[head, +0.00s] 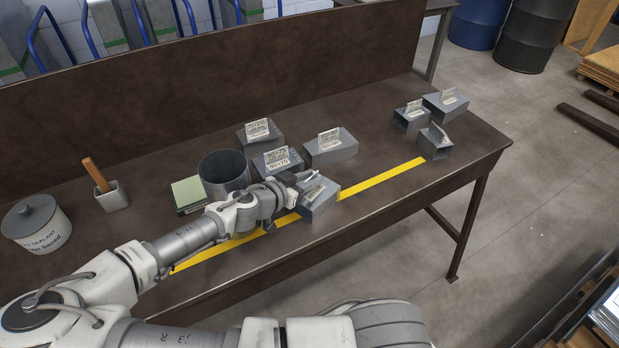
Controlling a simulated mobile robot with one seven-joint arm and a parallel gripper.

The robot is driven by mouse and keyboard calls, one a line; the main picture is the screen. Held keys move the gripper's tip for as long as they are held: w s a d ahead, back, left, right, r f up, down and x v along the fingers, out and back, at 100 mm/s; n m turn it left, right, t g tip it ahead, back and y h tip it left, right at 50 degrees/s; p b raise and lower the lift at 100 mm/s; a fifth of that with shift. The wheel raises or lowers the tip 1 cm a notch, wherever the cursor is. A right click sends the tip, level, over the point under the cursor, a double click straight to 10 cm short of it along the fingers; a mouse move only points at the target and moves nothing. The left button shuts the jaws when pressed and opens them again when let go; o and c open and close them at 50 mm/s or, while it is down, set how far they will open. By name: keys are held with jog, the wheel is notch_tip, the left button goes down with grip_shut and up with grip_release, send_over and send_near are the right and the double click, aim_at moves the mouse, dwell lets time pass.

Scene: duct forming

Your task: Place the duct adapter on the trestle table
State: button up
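Several grey sheet-metal duct pieces with small white label cards stand on a dark brown bench (400,210). I cannot tell which one is the duct adapter, as the labels are too small to read surely. My gripper (302,186) is at the near-middle of the bench, right at a grey duct piece (323,197) beside the yellow stripe. Its fingers overlap that piece in the view, and I cannot tell whether they grip it. No table is clearly recognisable as the trestle table.
Other duct pieces (331,149) stand behind my gripper and a group (446,105) stands at the right end. A grey cylinder (224,172), a green-topped block (188,193), a pot with a wooden handle (112,197) and a sealant tub (37,226) stand left. A back panel (220,75) rises behind.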

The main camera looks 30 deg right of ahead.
jog(key=shift+o, duration=0.3)
jog(key=shift+r, duration=0.1)
jog(key=v, duration=1.2)
jog(key=s+f+g+y, duration=0.1)
jog(key=s+f, duration=0.1)
jog(key=s+d+f+g+y, duration=0.1)
jog(key=s+f+g, duration=0.1)
jog(key=s+f+g+y, duration=0.1)
jog(key=s+f, duration=0.1)
jog(key=shift+s+d+n+g+p, duration=0.2)
jog(key=shift+n+g+p, duration=0.1)
jog(key=shift+g+p, duration=0.1)
jog(key=s+a+r+n+g+y, duration=0.2)
jog(key=s+a+r+n+y, duration=0.25)
jog(key=a+y, duration=0.35)
jog(key=s+d+r+n+t, duration=0.1)
jog(key=r+n+t, duration=0.1)
jog(key=r, duration=0.5)
jog(key=s+d+r+n+t, duration=0.1)
jog(key=s+r+n+t, duration=0.1)
jog(key=r, duration=0.5)
jog(key=s+d+r+n+t+y, duration=0.1)
jog(key=d+r+n+t, duration=0.1)
jog(key=r, duration=0.6)
jog(key=shift+s+n+t, duration=0.2)
jog(key=shift+n+t, duration=0.3)
jog(key=shift+n, duration=0.45)
